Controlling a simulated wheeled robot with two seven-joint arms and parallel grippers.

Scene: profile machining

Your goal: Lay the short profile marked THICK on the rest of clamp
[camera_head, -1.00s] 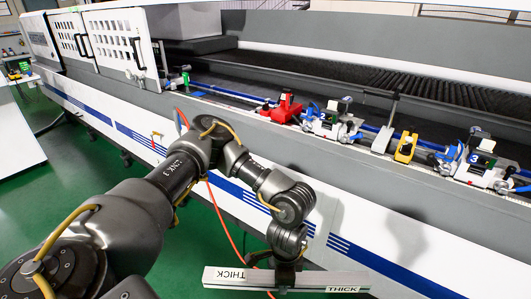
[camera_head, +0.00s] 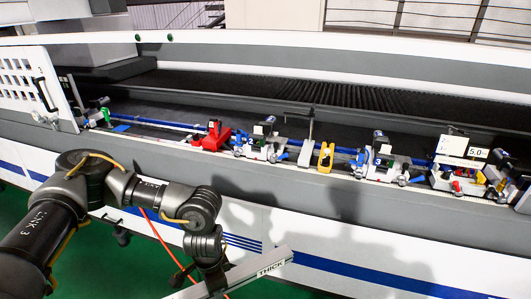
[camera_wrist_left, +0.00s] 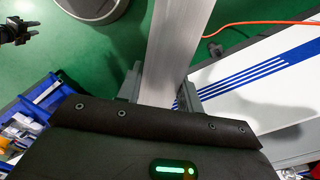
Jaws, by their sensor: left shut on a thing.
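The bar slants up to the right. In the left wrist view the profile (camera_wrist_left: 178,45) runs between the fingers. Clamps stand along the machine rail: a blue-and-white one (camera_head: 262,143), another (camera_head: 378,162) to its right, and one at far right. A dark gripper shape, seemingly my right gripper (camera_wrist_left: 20,32), shows at upper left there; its jaws are unclear.
A red block (camera_head: 212,137) and a yellow block (camera_head: 325,157) sit on the rail among the clamps. A white display reading 5.0 (camera_head: 477,152) stands at right. The machine's front wall lies behind the profile. A blue bin (camera_wrist_left: 45,98) shows below.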

